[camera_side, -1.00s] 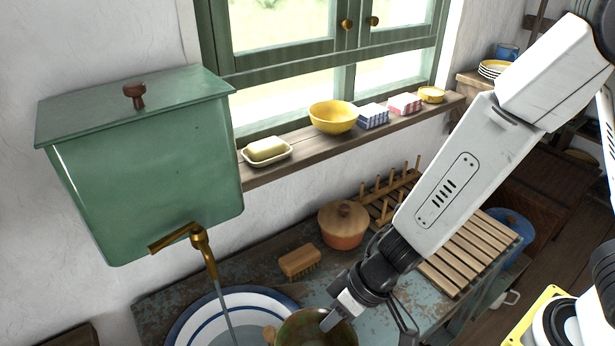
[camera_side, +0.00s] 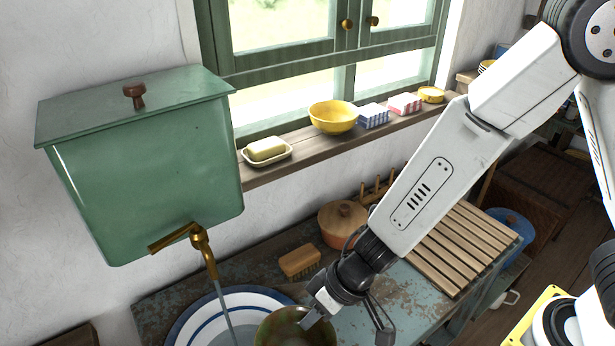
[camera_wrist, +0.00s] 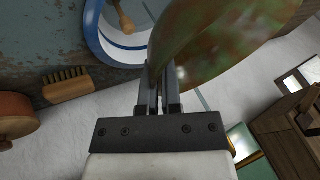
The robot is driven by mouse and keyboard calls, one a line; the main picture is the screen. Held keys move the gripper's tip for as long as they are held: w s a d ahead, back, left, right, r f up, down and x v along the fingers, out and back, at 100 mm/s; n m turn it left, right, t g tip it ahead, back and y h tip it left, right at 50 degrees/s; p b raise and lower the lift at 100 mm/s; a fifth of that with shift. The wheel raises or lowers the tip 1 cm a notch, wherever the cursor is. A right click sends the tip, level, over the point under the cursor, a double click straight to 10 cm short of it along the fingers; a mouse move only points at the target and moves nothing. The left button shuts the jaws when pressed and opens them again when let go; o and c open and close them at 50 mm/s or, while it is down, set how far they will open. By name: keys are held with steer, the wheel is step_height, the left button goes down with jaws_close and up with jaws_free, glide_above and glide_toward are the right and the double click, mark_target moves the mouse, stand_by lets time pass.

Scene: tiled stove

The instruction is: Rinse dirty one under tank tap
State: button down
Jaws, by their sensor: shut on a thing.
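My gripper (camera_side: 318,312) is shut on the rim of a dirty brownish-green bowl (camera_side: 285,331), at the bottom of the side view. In the wrist view the bowl (camera_wrist: 215,45) rises from between the fingers (camera_wrist: 158,100), with green and brown smears. The green tank (camera_side: 150,165) hangs on the wall at the left. Its brass tap (camera_side: 203,250) is running, and a thin stream of water (camera_side: 224,308) falls into the blue-rimmed white basin (camera_side: 192,318). The bowl is to the right of the stream, over the basin's right side.
A scrubbing brush (camera_side: 300,262), a lidded orange pot (camera_side: 342,224) and a wooden drying rack (camera_side: 455,250) stand on the worn bench behind my gripper. The windowsill holds a soap dish (camera_side: 267,153) and a yellow bowl (camera_side: 333,117).

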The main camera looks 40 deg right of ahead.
mark_target(297, 318)
steer(key=w+a+f, duration=0.2)
steer(key=w+a, duration=0.4)
steer(key=w, duration=0.2)
steer(key=shift+w, duration=0.4)
stand_by(0.5)
steer(key=shift+a, duration=0.1)
steer(key=shift+w+d, duration=0.35)
steer(key=shift+d, duration=0.15)
stand_by(0.6)
steer(key=shift+s+a, duration=0.1)
steer(key=shift+a, duration=0.05)
stand_by(0.4)
steer(key=shift+s+a, duration=0.2)
steer(key=shift+a, duration=0.05)
steer(key=shift+a, duration=0.1)
steer(key=shift+s, duration=0.1)
stand_by(0.3)
steer(key=shift+s+d, duration=0.75)
steer(key=shift+s, duration=0.3)
steer(key=shift+s+d, duration=0.8)
steer(key=shift+s, duration=0.3)
steer(key=shift+s+d, duration=0.75)
steer(key=shift+s, duration=0.3)
